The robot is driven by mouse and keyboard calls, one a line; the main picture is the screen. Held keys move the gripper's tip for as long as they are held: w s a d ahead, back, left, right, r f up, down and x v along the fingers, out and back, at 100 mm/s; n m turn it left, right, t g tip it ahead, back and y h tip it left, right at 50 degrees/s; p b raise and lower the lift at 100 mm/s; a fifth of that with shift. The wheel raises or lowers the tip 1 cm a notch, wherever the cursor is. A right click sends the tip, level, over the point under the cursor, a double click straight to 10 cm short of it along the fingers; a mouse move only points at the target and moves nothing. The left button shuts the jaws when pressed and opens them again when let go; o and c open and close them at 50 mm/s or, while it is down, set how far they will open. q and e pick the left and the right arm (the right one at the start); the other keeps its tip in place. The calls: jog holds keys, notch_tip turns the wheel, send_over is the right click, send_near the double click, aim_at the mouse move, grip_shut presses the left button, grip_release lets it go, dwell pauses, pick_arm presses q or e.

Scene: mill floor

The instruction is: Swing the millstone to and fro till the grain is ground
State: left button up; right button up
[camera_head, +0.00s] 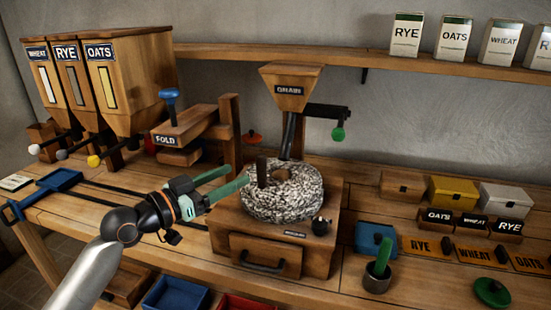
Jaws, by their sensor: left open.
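The millstone (290,199) is a round, speckled grey-white stone. It lies on a wooden mill box (322,245) with a drawer in the middle of the bench. A dark upright handle (262,172) stands on its left side. My left gripper (236,177) is open, with its two green fingers pointing at the handle from the left. The fingertips are close to the handle; I cannot tell whether they touch it. The hopper marked GRAIN (290,90) stands above the stone, with a dark chute running down to it. No grain is visible. My right gripper is out of view.
A wooden FOLD press (182,128) with a blue knob stands behind my left gripper. WHEAT, RYE and OATS bins (124,84) stand at the back left. A cup (377,278) with a green handle, label plates and small boxes (454,191) occupy the right side.

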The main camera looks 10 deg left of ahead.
aim_at(257, 164)
pick_arm(q)
jog(key=p+x, duration=0.1)
jog(key=x, duration=0.9)
jog(key=shift+d+r+p, duration=0.1)
jog(key=shift+d+p, duration=0.05)
jog(key=shift+p, duration=0.25)
jog(key=shift+x, duration=1)
jog(key=shift+c, duration=0.3)
grip_shut()
